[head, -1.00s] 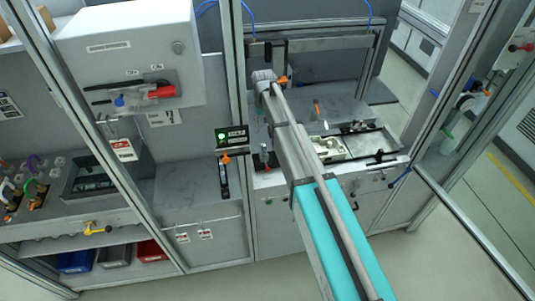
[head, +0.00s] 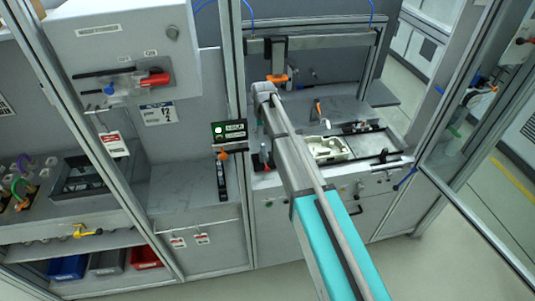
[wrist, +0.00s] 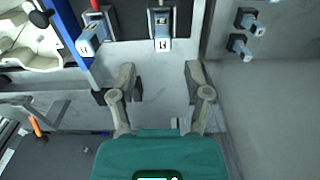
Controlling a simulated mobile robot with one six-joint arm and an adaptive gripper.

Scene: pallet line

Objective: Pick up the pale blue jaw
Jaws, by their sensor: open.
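In the wrist view, a pale blue jaw-like block (wrist: 160,30) with a white label sits in a dark slot just beyond my fingertips. A second pale blue block (wrist: 92,38) with a label and red top stands tilted to its left. I cannot tell which is the jaw of the task. My gripper (wrist: 161,75) is open and empty, its two fingers apart over a grey surface, and touches neither block. In the head view my arm reaches to the bench, and my fingertips cannot be made out.
A cream moulded tray (head: 328,148) lies on the bench. Two small pale blue pieces on dark mounts, one of them lower (wrist: 240,45), are at the wrist view's upper right. A frame post (head: 238,150) stands left of my arm. A grey panel at the wrist view's right is clear.

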